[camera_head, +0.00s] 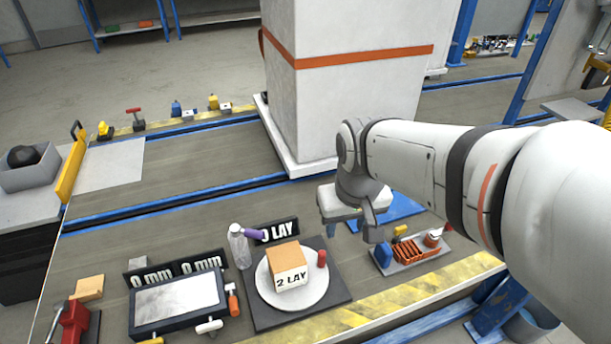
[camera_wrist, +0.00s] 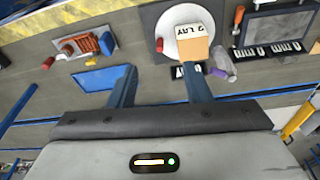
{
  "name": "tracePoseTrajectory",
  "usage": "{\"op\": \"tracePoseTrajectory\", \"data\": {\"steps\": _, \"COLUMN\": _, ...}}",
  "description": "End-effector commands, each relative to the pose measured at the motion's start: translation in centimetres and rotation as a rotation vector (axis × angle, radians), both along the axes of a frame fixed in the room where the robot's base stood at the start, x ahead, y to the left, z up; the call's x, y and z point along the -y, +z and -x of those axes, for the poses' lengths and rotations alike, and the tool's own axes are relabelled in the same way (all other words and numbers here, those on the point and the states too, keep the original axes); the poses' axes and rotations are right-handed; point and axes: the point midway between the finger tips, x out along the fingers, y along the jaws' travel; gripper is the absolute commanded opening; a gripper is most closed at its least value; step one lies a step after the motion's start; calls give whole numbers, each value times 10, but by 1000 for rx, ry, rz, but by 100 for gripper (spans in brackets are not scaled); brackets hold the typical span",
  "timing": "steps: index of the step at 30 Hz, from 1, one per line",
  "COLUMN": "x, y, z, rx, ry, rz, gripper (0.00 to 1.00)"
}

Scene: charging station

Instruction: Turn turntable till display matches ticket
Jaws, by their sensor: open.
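The turntable (camera_head: 268,290) is a white round disc on a dark square base at the front middle in the head view. A cardboard box with a white label reading "2 LAY" (camera_head: 291,278) stands on it, and a red upright knob (camera_head: 322,259) stands near its right edge. A dark display (camera_head: 286,231) behind it reads "LAY", its digit partly covered, seemingly 0. My gripper (camera_head: 350,226) is open and empty, above and to the right of the turntable. In the wrist view, the turntable (camera_wrist: 176,20) and red knob (camera_wrist: 159,45) show beyond my open fingers (camera_wrist: 160,84).
A clear bottle (camera_head: 239,247) and a purple-ended object (camera_head: 254,234) stand by the display. Two displays (camera_head: 178,270) read "0 mm" behind a grey screen (camera_head: 177,300). A tool tray (camera_head: 411,251) lies right. A tall white wrapped load (camera_head: 345,90) stands behind.

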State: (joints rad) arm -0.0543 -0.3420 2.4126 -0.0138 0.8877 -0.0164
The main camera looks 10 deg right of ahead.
Motion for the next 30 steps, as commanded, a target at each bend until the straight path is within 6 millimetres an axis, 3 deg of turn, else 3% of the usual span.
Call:
{"op": "tracePoseTrajectory", "data": {"steps": 1, "x": -1, "y": -36, "z": -16, "rx": -21, "ry": 24, "rz": 5, "gripper": 45}}
{"op": "tracePoseTrajectory", "data": {"steps": 9, "x": 1, "y": -154, "z": -103, "rx": -107, "ry": 183, "rz": 24, "gripper": 45}}
{"op": "tracePoseTrajectory", "data": {"steps": 15, "x": 1, "y": -235, "z": -153, "rx": -155, "ry": 282, "rz": 29, "gripper": 45}}
{"op": "tracePoseTrajectory", "data": {"steps": 21, "x": 2, "y": -276, "z": -176, "rx": -179, "ry": 334, "rz": 31, "gripper": 45}}
{"op": "tracePoseTrajectory", "data": {"steps": 30, "x": 2, "y": -313, "z": -179, "rx": -185, "ry": 343, "rz": 31, "gripper": 45}}
